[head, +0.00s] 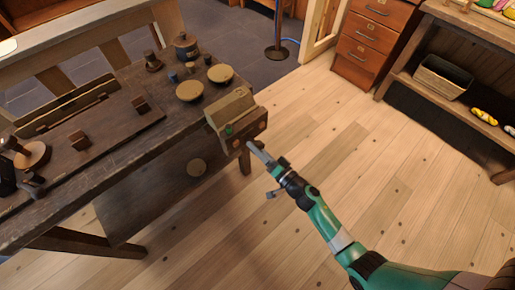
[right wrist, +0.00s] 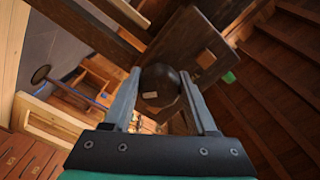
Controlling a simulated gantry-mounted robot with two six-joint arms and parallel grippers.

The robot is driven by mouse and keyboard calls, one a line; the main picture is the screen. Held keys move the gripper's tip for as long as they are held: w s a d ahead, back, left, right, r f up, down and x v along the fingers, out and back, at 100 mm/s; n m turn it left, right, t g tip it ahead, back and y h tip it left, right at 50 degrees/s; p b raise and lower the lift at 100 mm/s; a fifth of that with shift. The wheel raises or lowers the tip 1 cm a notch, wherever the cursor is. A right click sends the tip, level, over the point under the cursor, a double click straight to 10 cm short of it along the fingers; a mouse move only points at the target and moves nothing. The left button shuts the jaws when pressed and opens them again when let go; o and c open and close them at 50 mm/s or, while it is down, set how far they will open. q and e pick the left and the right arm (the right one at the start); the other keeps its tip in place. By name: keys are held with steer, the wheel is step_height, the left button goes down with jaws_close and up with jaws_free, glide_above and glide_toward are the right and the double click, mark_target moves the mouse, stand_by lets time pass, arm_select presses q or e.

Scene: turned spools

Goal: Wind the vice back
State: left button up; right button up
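The wooden vice (head: 232,112) is at the right end of the workbench, with a green spot and round pale ends on its front. My right gripper (head: 258,153) reaches in from the right and its tip is close to the vice's front. In the right wrist view a dark round knob (right wrist: 160,85) with a small pale patch lies between the two grey fingers (right wrist: 160,72), with little room on either side. I cannot tell whether the fingers press on it. Behind it is a brown wooden face (right wrist: 200,50). My left gripper is not in view.
The dark workbench (head: 110,140) carries two pale bowls (head: 189,91), wooden blocks, pots and a tray-like board. Drawers (head: 365,45) and a shelf with a bin (head: 440,77) stand at the back right. The plank floor (head: 310,130) around my right arm is clear.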

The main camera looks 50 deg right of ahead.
steer(key=c, duration=0.7)
steer(key=shift+n, duration=0.4)
